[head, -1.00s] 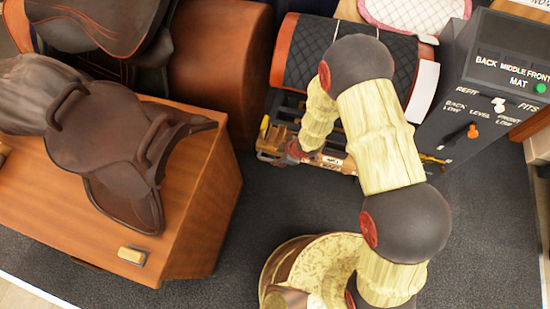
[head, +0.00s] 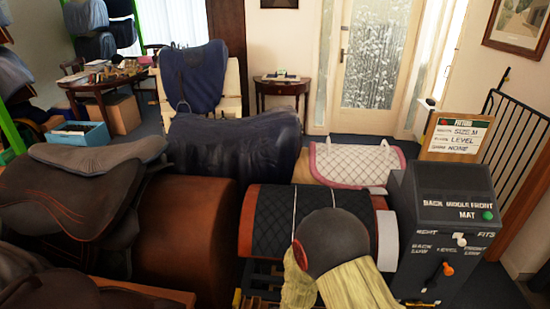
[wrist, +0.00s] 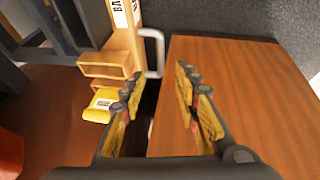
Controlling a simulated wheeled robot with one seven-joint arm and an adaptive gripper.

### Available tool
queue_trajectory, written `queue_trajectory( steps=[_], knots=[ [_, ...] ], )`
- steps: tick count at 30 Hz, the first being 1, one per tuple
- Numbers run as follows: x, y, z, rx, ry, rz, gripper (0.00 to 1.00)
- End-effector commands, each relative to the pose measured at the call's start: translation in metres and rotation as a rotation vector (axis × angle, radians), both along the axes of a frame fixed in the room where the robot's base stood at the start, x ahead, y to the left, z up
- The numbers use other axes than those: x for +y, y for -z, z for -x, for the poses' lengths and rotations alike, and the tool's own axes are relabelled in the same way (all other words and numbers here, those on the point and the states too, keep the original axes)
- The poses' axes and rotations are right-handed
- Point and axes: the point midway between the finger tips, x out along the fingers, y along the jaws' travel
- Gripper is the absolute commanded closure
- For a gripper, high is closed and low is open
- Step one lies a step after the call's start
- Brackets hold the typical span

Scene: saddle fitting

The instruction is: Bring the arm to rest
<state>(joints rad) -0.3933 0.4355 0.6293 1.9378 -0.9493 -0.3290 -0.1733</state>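My gripper (wrist: 160,108) shows in the wrist view with its two yellow-padded fingers spread apart and nothing between them. It hangs over the edge of a wooden block (wrist: 235,90), with a yellow-tan frame part (wrist: 105,65) to its left. In the head view only my arm's dark round joint and pale links show at the bottom middle, in front of the black quilted mat. The gripper itself is out of that view.
A dark control box (head: 445,225) with levers stands right of the black quilted mat (head: 270,222). Brown saddles (head: 60,205) fill the left. A sign (head: 457,135) reads "SIZE M", "LEVEL", "NONE". A door (head: 370,55) and tables are behind.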

Motion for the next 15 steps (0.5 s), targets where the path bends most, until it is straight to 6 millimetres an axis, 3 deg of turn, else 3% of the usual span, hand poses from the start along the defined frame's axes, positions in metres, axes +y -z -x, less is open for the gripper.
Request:
queue_trajectory(
  steps=[4, 8, 11, 15],
  knots=[
    [-0.023, 0.009, 0.004, 0.032, 0.055, 0.078, 0.69],
    [-0.064, 0.018, 0.023, 0.1, 0.171, 0.205, 0.69],
    [-0.092, 0.005, 0.03, 0.133, 0.278, 0.29, 0.69],
    [-0.127, -0.037, 0.034, 0.162, 0.453, 0.377, 0.69]
  ],
)
